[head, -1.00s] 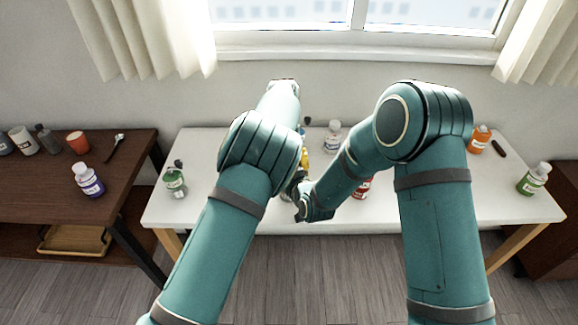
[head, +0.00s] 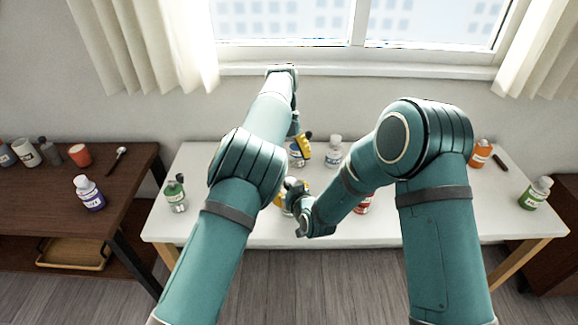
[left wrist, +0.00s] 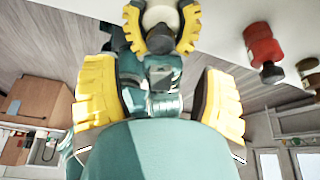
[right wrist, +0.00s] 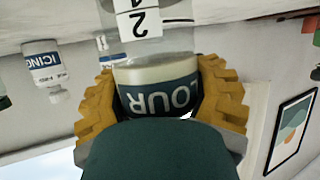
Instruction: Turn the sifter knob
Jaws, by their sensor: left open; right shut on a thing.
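The sifter (right wrist: 160,92) is a clear container with a cream and dark blue FLOUR-labelled band. In the right wrist view, my right gripper (right wrist: 160,100) is shut around this band. In the left wrist view, the sifter's pale round end (left wrist: 160,22) shows between the right gripper's yellow fingers. My left gripper (left wrist: 160,98) is open and empty, apart from the sifter. In the head view, the left gripper (head: 303,150) is above the back of the white table, and the right gripper (head: 284,198) is partly hidden between the arms.
The white table (head: 230,160) holds a green bottle (head: 176,195), a white-capped bottle (head: 333,152), a red bottle (head: 363,204), an orange bottle (head: 481,153) and another green bottle (head: 536,193). A brown table (head: 40,205) stands at left. The window wall is behind.

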